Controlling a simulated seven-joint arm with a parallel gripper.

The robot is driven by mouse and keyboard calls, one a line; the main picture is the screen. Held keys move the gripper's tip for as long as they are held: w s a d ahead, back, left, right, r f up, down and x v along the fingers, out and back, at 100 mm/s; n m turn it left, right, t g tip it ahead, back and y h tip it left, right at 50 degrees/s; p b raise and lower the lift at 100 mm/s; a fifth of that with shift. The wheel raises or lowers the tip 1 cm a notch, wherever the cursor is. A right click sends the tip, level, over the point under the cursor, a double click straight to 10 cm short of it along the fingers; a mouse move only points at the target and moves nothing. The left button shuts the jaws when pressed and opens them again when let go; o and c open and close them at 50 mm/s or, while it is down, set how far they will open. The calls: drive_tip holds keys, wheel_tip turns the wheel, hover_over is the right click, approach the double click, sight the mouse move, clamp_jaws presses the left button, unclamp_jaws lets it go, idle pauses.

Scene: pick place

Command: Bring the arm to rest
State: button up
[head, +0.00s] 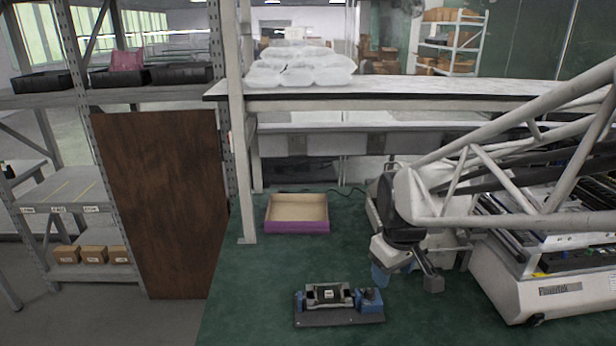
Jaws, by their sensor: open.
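My gripper (407,279) hangs at centre right of the head view, to the right of a small fixture. Its jaws are apart, one bluish and one grey, and I see nothing between them. The fixture (340,318) has a dark flat base, blue end blocks and a grey-and-black piece in the middle. It lies on the green surface, apart from my gripper.
An open, shallow tray (297,227) with a purple front stands farther back on the green surface (250,300). A large white machine (560,297) is at right. A shelf (420,90) with clear plastic packs (300,68) crosses behind. The front left surface is clear.

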drive_tip(key=shift+s, duration=0.1)
idle(0.4)
drive_tip(key=s+r+m, duration=0.2)
drive_tip(key=s, duration=0.5)
drive_tip(key=s+a+r+m+t, duration=0.1)
drive_tip(key=s+r+m, duration=0.1)
drive_tip(key=s, duration=0.5)
drive_tip(key=shift+a+r+m, duration=0.2)
drive_tip(key=shift+r+m, duration=0.05)
drive_tip(key=shift+m, duration=0.35)
